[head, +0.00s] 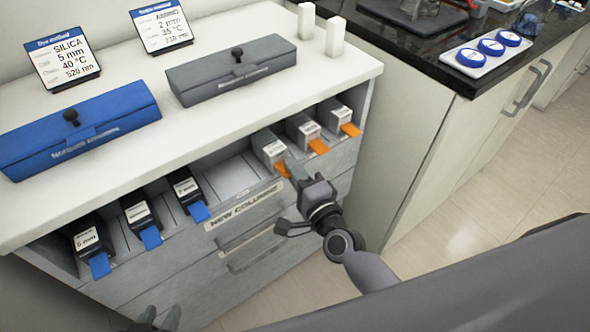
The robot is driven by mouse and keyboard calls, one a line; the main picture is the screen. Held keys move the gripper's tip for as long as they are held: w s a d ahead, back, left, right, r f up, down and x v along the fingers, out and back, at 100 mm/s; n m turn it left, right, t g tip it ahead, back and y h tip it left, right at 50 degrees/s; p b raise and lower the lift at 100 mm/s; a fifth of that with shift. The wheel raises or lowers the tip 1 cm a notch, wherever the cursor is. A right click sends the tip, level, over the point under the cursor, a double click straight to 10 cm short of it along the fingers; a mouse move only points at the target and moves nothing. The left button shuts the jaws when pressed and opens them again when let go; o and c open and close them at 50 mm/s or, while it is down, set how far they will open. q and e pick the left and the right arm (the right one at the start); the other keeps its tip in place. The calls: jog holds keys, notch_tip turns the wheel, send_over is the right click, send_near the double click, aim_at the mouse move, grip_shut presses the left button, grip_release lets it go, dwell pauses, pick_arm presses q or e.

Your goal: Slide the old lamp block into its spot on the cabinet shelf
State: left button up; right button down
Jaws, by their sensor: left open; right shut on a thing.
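A pale grey block (268,147) with an orange tab (281,169) sits in the cabinet shelf (216,154), its front end at the shelf's edge. It seems to be the old lamp block; I cannot read its label. My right gripper (291,170) is shut at this tab, and its fingers hide part of the tab. Two similar orange-tabbed blocks stand to its right, the middle one (302,129) and the far right one (335,113). My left gripper (160,319) is open at the bottom edge, in front of the cabinet, mostly out of the picture.
Several dark blocks with blue tabs, one the 5 mm block (88,236), stand at the shelf's left. An empty stretch (232,176) lies left of the held block. Blue (75,127) and grey (230,72) cases stand on the cabinet top. A dark counter (440,50) stands right.

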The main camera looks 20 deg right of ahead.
jog(key=c, duration=1.1)
grip_release()
jog(key=shift+s, duration=0.1)
jog(key=s+d+n+g+p, duration=0.3)
jog(key=s+d+n+p, duration=0.1)
jog(key=s+n, duration=0.5)
jog(key=s+d+f+n+g+h+p, duration=0.1)
jog(key=s+d+n+g+p, duration=0.2)
jog(key=s+n+p, duration=0.4)
jog(key=s+n+g, duration=0.1)
jog(key=s+n, duration=0.1)
jog(key=s, duration=0.2)
jog(key=shift+s+d+f+h, duration=0.2)
jog(key=shift+d+f+h, duration=0.1)
jog(key=shift+d, duration=0.05)
